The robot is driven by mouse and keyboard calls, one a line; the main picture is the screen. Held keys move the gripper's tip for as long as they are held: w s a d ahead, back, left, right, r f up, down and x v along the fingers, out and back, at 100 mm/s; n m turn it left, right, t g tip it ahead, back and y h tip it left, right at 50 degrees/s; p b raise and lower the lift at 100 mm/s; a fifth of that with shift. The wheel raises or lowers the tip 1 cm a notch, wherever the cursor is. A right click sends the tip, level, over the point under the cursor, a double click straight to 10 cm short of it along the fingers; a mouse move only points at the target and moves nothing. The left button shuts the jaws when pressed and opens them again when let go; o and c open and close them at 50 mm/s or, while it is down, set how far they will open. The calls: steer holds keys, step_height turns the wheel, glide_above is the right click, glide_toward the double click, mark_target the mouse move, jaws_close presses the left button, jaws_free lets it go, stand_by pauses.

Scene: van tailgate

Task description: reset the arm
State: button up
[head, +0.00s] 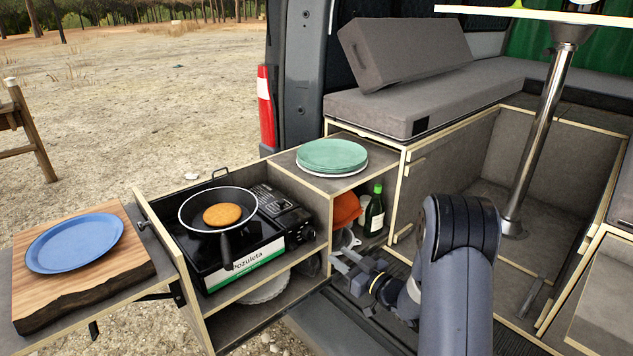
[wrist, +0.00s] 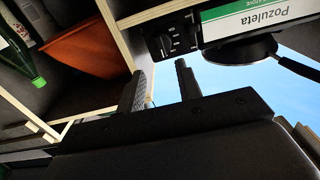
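My gripper (head: 347,265) is at the end of my arm, low in front of the slide-out kitchen unit, beside its right-hand shelves. In the wrist view its two dark fingers (wrist: 160,88) stand apart with a gap between them and nothing held. My grey arm rises at the lower right of the head view and partly hides the van floor.
A pan (head: 186,212) holding a pancake (head: 222,215) sits on the stove (head: 287,215). Green plates (head: 332,154) are on the unit's top. A blue plate (head: 75,243) lies on a wooden board (head: 120,270). A bottle (head: 374,213) stands in the shelf. A table post (head: 540,125) stands right.

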mark_target(315, 238)
steer(key=p+x, duration=0.1)
steer(key=x, duration=0.9)
steer(key=shift+s, duration=0.1)
steer(key=shift+s+d+n+p, duration=0.15)
steer(key=shift+n+p, duration=0.25)
steer(key=shift+n, duration=0.1)
steer(key=shift+n, duration=0.3)
steer(key=shift+f, duration=0.1)
